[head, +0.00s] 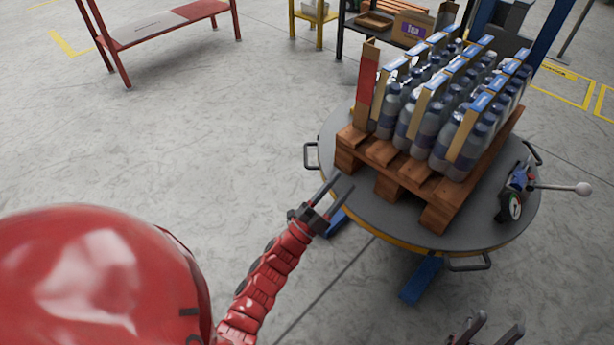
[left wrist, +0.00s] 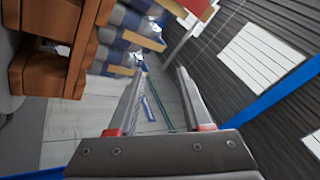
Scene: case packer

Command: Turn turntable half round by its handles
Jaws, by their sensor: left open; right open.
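The round grey turntable (head: 500,236) stands at the right in the head view. Black handles stick out from its rim: a left handle (head: 311,156), a front handle (head: 469,263) and a far right handle (head: 534,153). A wooden pallet (head: 385,155) loaded with bottle packs (head: 430,120) rests on it. My left gripper (head: 341,184) is open and empty near the turntable's left front edge, nearer to me than the left handle. My right gripper (head: 500,322) is open at the bottom edge, below the front handle. In the left wrist view, my left gripper (left wrist: 161,72) has nothing between its fingers.
A gauge with a white-knobbed lever (head: 515,205) sits at the turntable's right edge. Blue legs (head: 424,278) show under it. A red bench (head: 165,25) and a shelf with boxes (head: 390,30) stand behind.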

